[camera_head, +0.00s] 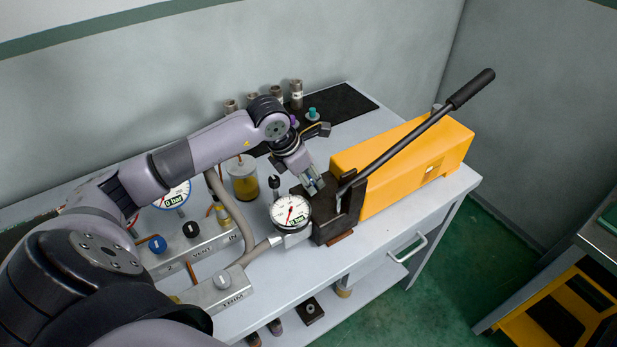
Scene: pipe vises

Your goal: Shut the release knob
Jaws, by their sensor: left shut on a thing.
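The hand pump has a yellow body (405,160), a dark front block (347,214) and a long black lever (415,132) raised toward the upper right. My left gripper (313,187) reaches down to the top of the dark block, just behind the round gauge (291,213). Its fingers are shut on a small part there, which seems to be the release knob. The fingers hide most of that part, so I cannot tell how far it is turned. My right gripper is not in view.
A manifold with a blue knob (157,244), a black knob (191,229) and a hose (233,215) lies left of the pump. A jar of amber liquid (243,182) and several metal fittings (296,91) stand behind. The grey bench top (390,226) is clear in front of the pump.

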